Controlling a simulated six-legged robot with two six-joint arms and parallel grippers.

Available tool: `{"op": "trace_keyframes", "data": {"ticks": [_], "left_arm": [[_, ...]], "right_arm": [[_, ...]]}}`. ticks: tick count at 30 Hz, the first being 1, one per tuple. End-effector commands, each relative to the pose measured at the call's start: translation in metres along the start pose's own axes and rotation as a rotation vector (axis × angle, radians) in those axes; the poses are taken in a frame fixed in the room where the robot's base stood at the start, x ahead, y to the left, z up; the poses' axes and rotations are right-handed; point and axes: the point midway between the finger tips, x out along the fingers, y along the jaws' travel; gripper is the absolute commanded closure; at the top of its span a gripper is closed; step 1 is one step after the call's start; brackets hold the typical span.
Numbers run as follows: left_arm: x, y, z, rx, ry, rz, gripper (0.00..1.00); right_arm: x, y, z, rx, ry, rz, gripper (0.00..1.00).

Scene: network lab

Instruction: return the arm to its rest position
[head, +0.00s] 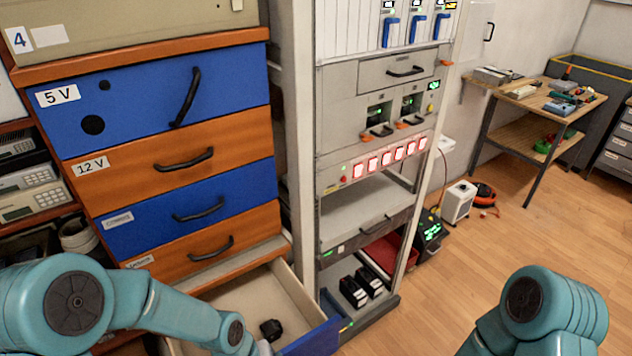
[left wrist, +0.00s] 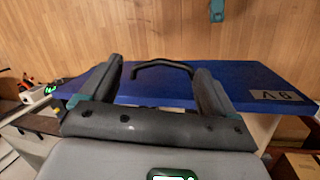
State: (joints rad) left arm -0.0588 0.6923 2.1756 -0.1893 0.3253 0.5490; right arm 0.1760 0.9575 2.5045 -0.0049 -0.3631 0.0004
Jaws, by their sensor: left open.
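My left arm (head: 175,312) reaches from the left over the open bottom drawer (head: 235,298) in the head view. Its gripper is cut off by the lower edge there. In the left wrist view my left gripper (left wrist: 157,72) is open, with nothing between its fingers. The drawer's blue front (left wrist: 190,88) lies beyond the fingers. Its dark curved handle (left wrist: 160,64) shows in the gap; I cannot tell whether the fingers are around it or short of it. My right arm (head: 540,310) is at the lower right; its gripper is out of view.
A small black object (head: 270,329) shows in the open drawer. The blue and orange drawers above, such as the 12 V one (head: 130,172), are shut. An equipment rack (head: 365,190) stands right of the cabinet. A workbench (head: 545,105) is farther back.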

Motion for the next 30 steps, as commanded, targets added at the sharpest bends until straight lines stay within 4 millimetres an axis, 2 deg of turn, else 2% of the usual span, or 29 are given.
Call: {"op": "trace_keyframes", "data": {"ticks": [1, 3, 6, 11, 12, 13, 15, 22, 25, 30], "left_arm": [[0.018, -0.010, 0.011, 0.011, -0.013, 0.018, 0.11], [0.040, -0.022, 0.025, 0.037, -0.010, 0.047, 0.11], [0.065, -0.040, 0.047, 0.070, 0.008, 0.074, 0.11], [0.092, -0.069, 0.082, 0.120, 0.047, 0.077, 0.11], [0.102, -0.075, 0.085, 0.133, 0.059, 0.073, 0.11], [0.117, -0.077, 0.079, 0.135, 0.066, 0.074, 0.11], [0.134, -0.081, 0.075, 0.136, 0.067, 0.075, 0.11], [0.182, -0.094, 0.068, 0.136, 0.068, 0.075, 0.11], [0.192, -0.097, 0.067, 0.136, 0.068, 0.075, 0.11], [0.192, -0.096, 0.066, 0.136, 0.069, 0.076, 0.11]], "right_arm": [[0.000, 0.000, 0.000, 0.000, 0.000, 0.000, 0.57], [0.000, 0.000, 0.000, 0.000, 0.000, 0.000, 0.57], [0.000, 0.000, 0.000, 0.000, 0.000, 0.000, 0.57], [0.000, 0.000, 0.000, 0.000, 0.000, 0.000, 0.57], [0.007, 0.002, 0.000, 0.000, 0.000, 0.000, 0.57], [0.022, 0.008, -0.001, 0.000, 0.001, 0.000, 0.57], [0.041, 0.015, -0.001, 0.000, -0.001, 0.000, 0.57], [0.088, 0.032, -0.002, 0.000, 0.000, 0.000, 0.57], [0.098, 0.035, -0.002, 0.000, 0.000, 0.000, 0.57], [0.098, 0.035, -0.002, 0.000, 0.000, 0.000, 0.57]]}}
